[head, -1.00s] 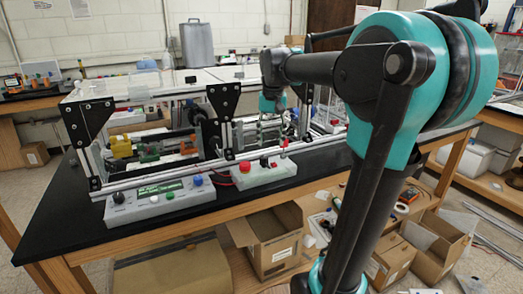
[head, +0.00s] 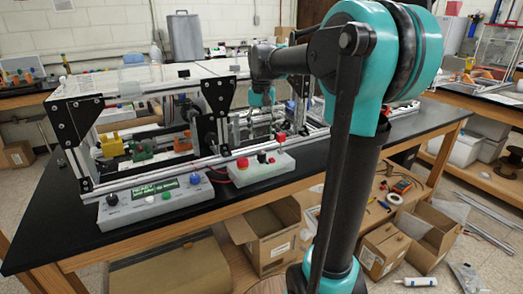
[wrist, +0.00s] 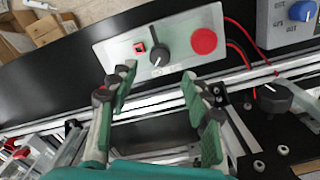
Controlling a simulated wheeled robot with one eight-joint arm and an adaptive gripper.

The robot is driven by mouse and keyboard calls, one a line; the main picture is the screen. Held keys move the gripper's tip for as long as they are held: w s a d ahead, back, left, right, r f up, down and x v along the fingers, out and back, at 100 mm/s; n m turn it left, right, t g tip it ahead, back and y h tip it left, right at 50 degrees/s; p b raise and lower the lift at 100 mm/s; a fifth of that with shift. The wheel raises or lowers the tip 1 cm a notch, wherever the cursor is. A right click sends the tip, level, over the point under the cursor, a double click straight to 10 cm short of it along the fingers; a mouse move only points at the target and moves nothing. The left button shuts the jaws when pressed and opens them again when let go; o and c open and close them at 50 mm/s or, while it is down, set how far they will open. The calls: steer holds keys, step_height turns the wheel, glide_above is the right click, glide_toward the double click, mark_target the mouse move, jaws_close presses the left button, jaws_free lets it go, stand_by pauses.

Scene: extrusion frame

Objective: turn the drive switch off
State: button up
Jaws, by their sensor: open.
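A light grey control box (head: 262,176) stands on the bench's front edge; it also shows in the wrist view (wrist: 108,52). On it are a small red square switch (wrist: 139,48), a black rotary knob (wrist: 158,54) with a white pointer line, and a round red button (wrist: 204,41). I cannot read which one is labelled the drive switch. My gripper (wrist: 158,82) is open and empty, its green-padded fingers spread below the knob in the wrist view. In the head view my gripper (head: 262,104) hangs over the extrusion frame, behind the control box.
The extrusion frame (head: 150,179) runs along the bench close behind the box. A second box (head: 155,205) with a lit green display stands left of it. Red and black wires (wrist: 238,50) lie between the boxes. Bare black bench top (head: 45,225) lies at the left.

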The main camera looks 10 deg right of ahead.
mark_target(261, 152)
step_height(261, 152, down, 7)
steer(key=shift+f, duration=0.1)
steer(key=shift+c, duration=0.4)
jaws_close()
